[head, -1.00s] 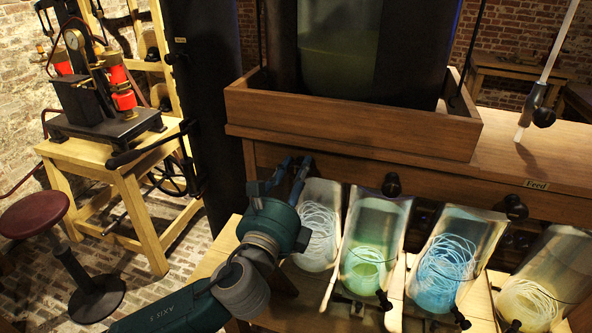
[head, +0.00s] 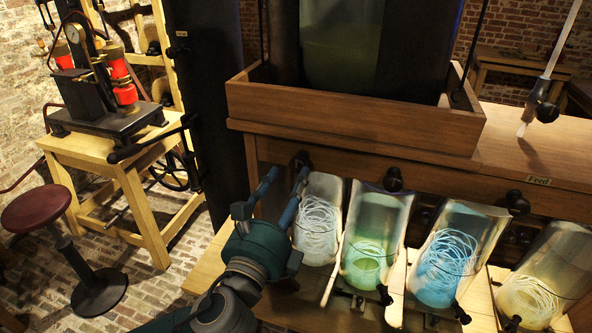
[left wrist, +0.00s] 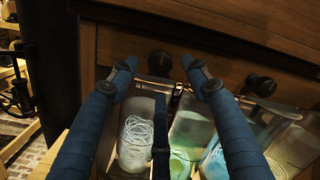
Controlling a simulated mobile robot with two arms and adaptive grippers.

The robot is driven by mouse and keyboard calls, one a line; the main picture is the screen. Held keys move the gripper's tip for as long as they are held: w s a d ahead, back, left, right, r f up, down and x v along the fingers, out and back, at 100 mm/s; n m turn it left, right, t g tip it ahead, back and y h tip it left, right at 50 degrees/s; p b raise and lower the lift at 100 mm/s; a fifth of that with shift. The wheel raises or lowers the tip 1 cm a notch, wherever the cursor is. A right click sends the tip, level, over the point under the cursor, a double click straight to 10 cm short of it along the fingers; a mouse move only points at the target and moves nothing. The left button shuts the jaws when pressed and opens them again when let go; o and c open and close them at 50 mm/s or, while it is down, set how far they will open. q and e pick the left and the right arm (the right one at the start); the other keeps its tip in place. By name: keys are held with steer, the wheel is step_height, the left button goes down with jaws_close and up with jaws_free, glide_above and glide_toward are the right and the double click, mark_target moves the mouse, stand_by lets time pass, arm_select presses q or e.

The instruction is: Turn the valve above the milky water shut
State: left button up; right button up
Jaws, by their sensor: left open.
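Several tilted glass jars stand in a row under the wooden bench. The leftmost jar (head: 318,235) looks whitish with a pale coil; it also shows in the left wrist view (left wrist: 136,140). A black round valve knob (head: 300,160) sits on the bench front above it, and in the left wrist view the knob (left wrist: 160,63) shows between my fingertips. My left gripper (head: 288,176) is open, its two blue fingers pointing up toward that knob. I cannot tell whether they touch it. My right gripper is out of view.
Green (head: 368,250), blue (head: 448,262) and pale yellow (head: 540,285) jars stand to the right. Another black knob (head: 392,179) is close on the right, with one more (head: 516,202) beyond. A wooden tray (head: 350,118) stands on the bench above.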

arm_select(q)
steer(key=v, duration=0.6)
stand_by(0.3)
